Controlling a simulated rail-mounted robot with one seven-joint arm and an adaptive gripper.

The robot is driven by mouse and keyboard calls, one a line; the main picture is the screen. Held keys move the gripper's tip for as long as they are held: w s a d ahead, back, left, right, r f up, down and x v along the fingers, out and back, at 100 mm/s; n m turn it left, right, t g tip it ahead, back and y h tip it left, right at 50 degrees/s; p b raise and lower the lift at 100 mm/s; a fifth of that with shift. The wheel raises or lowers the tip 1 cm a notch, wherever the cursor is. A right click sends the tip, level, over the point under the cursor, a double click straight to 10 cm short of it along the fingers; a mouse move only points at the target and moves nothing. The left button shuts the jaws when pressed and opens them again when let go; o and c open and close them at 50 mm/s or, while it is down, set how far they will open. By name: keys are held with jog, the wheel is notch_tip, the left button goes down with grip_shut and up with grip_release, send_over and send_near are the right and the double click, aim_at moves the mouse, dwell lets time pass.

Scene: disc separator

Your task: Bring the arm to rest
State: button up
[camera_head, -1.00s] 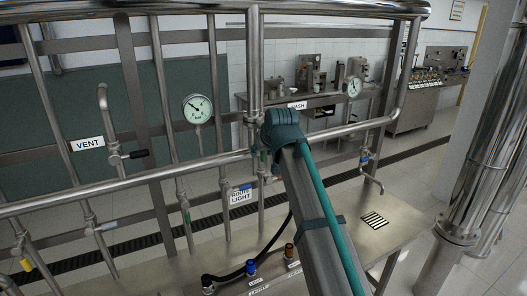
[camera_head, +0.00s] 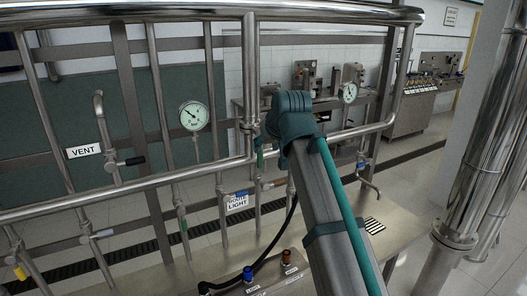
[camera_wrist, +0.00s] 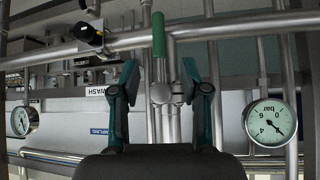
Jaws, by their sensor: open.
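My gripper (camera_wrist: 161,88) shows in the wrist view with two dark green fingers spread apart and nothing between them that I can see held. A green-handled valve (camera_wrist: 158,34) on the steel pipework lies beyond the gap between the fingers. I cannot tell the exact distance to it. In the head view my arm rises from the lower right toward the pipe frame, and its teal end hides the gripper.
Steel pipe railing (camera_head: 130,188) crosses in front of my arm. A pressure gauge (camera_head: 194,116) and a VENT label (camera_head: 84,151) are at the left. A thick steel column (camera_head: 473,190) stands at the right. A bench with a striped plate (camera_head: 374,225) lies below.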

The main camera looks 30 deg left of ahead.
jog(key=shift+v, duration=0.75)
